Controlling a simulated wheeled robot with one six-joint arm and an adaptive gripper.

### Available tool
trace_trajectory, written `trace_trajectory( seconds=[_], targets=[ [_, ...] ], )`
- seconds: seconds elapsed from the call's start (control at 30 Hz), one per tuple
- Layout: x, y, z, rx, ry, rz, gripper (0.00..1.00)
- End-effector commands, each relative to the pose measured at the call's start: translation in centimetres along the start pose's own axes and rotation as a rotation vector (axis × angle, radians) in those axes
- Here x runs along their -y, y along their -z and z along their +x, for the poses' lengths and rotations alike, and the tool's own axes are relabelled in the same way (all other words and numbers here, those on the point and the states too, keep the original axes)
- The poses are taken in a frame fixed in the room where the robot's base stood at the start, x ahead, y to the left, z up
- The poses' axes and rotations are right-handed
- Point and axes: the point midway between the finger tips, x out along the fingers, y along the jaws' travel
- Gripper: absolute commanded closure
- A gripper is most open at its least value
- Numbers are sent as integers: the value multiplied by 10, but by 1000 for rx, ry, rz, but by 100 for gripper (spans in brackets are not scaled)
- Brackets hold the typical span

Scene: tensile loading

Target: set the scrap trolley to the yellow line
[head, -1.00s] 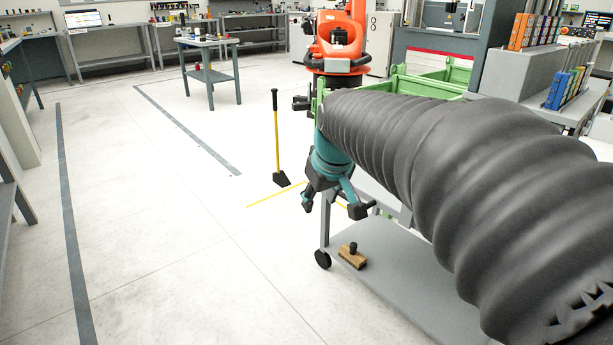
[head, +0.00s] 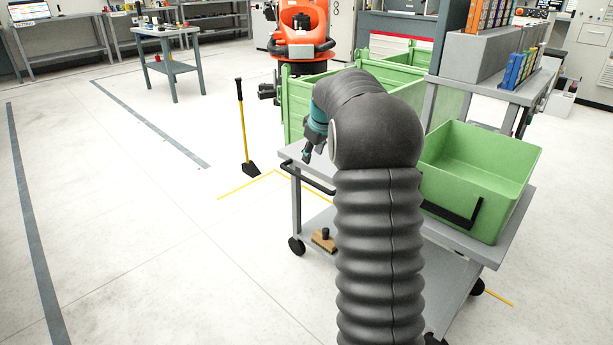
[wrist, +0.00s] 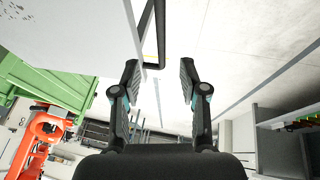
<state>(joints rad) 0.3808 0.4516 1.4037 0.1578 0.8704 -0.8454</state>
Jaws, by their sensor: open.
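The scrap trolley (head: 448,262) is a grey two-shelf cart on black wheels, right of centre in the head view, partly hidden by my arm. A green bin (head: 485,160) stands on its top. Its black handle bar (head: 308,178) sticks out at the left end and also shows in the wrist view (wrist: 149,38). The yellow line (head: 246,186) makes a corner on the floor left of the trolley; another piece (head: 498,298) shows at its right. My gripper (wrist: 159,70) is open and empty, its fingers apart on either side of the handle's lower end in the picture; contact cannot be told.
A brown brush (head: 324,240) lies on the lower shelf. A yellow-handled scraper (head: 243,130) stands upright near the line. A large green crate (head: 296,108) and an orange robot arm (head: 300,35) are behind the trolley. The floor at left is clear.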

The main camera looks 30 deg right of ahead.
Motion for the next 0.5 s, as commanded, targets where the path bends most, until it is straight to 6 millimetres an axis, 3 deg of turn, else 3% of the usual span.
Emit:
trace_trajectory(
  seconds=[0.5],
  targets=[
    [2,0,93,2,3,0,57]
  ],
)
